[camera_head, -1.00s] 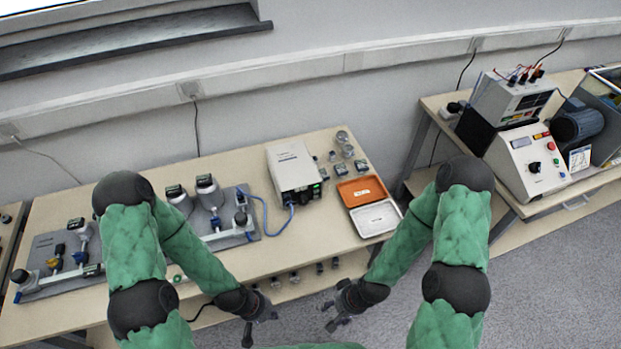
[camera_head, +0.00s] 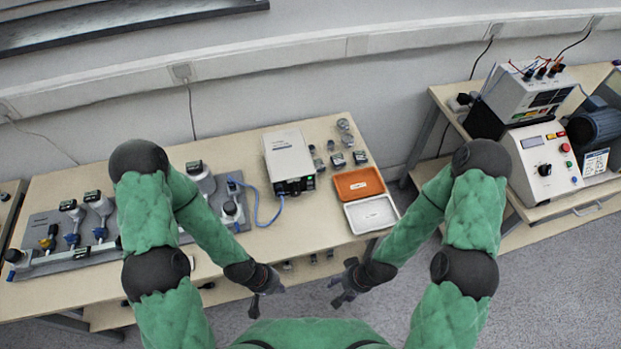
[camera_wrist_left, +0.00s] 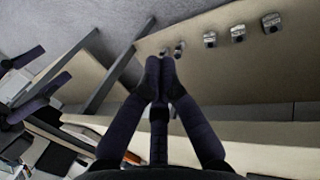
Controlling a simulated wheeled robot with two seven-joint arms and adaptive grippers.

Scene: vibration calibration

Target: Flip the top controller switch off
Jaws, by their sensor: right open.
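A white controller box (camera_head: 289,154) stands at the back of the left table, with dark front controls and a small green light; a blue cable runs from it. On the right bench a white instrument (camera_head: 525,93) with leads on top stands above a white sloped control box (camera_head: 542,163) with a black knob and coloured buttons. I cannot make out which part is the switch. My left gripper (camera_head: 266,290) is shut and empty in front of the left table; its fingertips meet in the left wrist view (camera_wrist_left: 160,68). My right gripper (camera_head: 338,291) is open and empty beside it, away from both controllers.
An orange tray (camera_head: 359,182) and a white tray (camera_head: 371,214) lie at the left table's right end, near several small metal parts. A grey plate (camera_head: 85,258) with fittings lies at left. A motor (camera_head: 597,124) stands on the right bench. Floor lies open between the tables.

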